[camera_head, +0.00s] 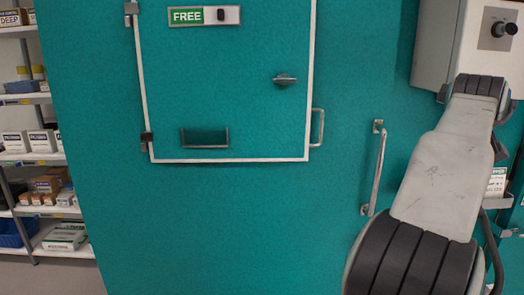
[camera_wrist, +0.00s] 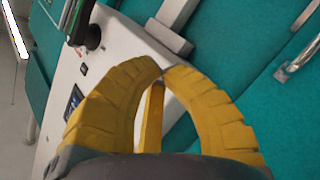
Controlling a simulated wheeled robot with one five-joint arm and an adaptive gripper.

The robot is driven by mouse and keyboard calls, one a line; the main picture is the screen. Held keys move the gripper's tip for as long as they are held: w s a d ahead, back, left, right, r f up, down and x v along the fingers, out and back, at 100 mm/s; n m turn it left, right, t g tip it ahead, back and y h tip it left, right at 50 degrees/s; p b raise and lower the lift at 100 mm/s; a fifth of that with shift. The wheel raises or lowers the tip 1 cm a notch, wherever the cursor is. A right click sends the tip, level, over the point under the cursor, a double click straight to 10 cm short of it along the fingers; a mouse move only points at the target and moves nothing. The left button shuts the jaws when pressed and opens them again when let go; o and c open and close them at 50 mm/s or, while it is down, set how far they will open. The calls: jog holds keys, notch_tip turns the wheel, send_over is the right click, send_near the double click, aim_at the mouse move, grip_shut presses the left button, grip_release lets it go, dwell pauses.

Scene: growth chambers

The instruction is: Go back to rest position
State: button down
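My gripper (camera_wrist: 163,72) shows in the wrist view with its yellow, ridged fingers curved inward and their tips together. It looks shut, and I see nothing held between the fingers. Behind it is a white control box (camera_wrist: 128,50) with a black knob (camera_wrist: 90,38) and a small dark screen (camera_wrist: 73,102). In the head view my arm rises on the right side, in front of the teal wall, towards the white control box (camera_head: 437,45). My gripper does not show in the head view.
A teal chamber front (camera_head: 225,220) fills the middle, with a closed hatch (camera_head: 225,80) marked FREE (camera_head: 187,16). A vertical grab bar (camera_head: 378,168) stands just left of my arm. Shelves with boxes (camera_head: 45,240) stand at the left, with a strip of floor (camera_head: 60,278) below.

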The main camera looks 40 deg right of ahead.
jog(key=a+f+m+g+y, duration=0.1)
jog(key=a+f+m+y, duration=0.25)
jog(key=f, duration=0.75)
jog(key=a+f+m+y, duration=0.3)
jog(key=f+y, duration=0.1)
jog(key=f, duration=0.7)
jog(key=w+a+f+y+p, duration=0.1)
jog(key=w+a+f+y, duration=0.15)
jog(key=a+f, duration=0.55)
jog(key=w+a+f+n+y+p, duration=0.1)
jog(key=a+f+n+y+p, duration=0.15)
jog(key=a, duration=0.95)
jog(key=w+a+f+n+y+p, duration=0.1)
jog(key=w+a+f+n+y, duration=0.15)
jog(key=a, duration=0.95)
jog(key=a+r+n+t+p, duration=0.1)
jog(key=a+r+n+p, duration=0.2)
jog(key=a+n, duration=0.4)
jog(key=a+r, duration=0.1)
jog(key=a, duration=0.5)
jog(key=shift+w+a+r+y, duration=0.2)
jog(key=shift+w+a+y, duration=0.1)
jog(key=shift+w, duration=0.1)
jog(key=shift+d+n, duration=0.15)
jog(key=shift+n, duration=0.1)
